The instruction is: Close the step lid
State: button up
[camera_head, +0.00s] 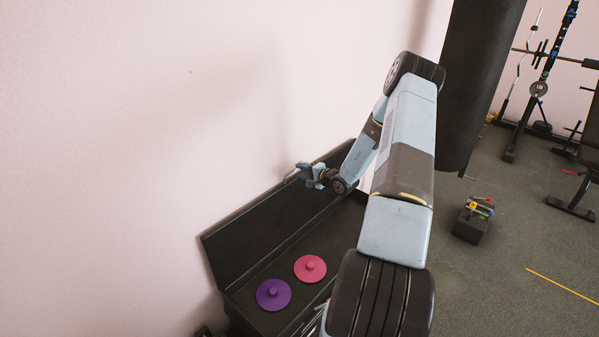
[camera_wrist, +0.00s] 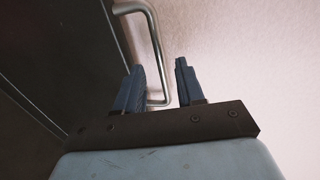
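The black lid (camera_head: 262,236) of the step box (camera_head: 342,222) stands open, leaning back by the wall. In the wrist view the dark lid (camera_wrist: 50,55) fills the left side. A metal bar handle (camera_wrist: 154,45) is on it; it also shows as a small bar in the head view (camera_head: 291,177). My gripper (camera_head: 304,172) is at the lid's upper edge. In the wrist view my gripper (camera_wrist: 158,78) is open, and the lower end of the handle shows between its two blue fingers. I cannot tell whether either finger touches the handle.
A purple disc (camera_head: 273,295) and a pink disc (camera_head: 310,269) lie in the open box. The pale wall (camera_head: 120,130) is close behind the lid. A black punching bag (camera_head: 480,80) hangs at right. A dark block with coloured pieces (camera_head: 472,222) sits on the grey floor.

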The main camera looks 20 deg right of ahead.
jog(key=shift+x, duration=1)
jog(key=shift+c, duration=0.4)
grip_shut()
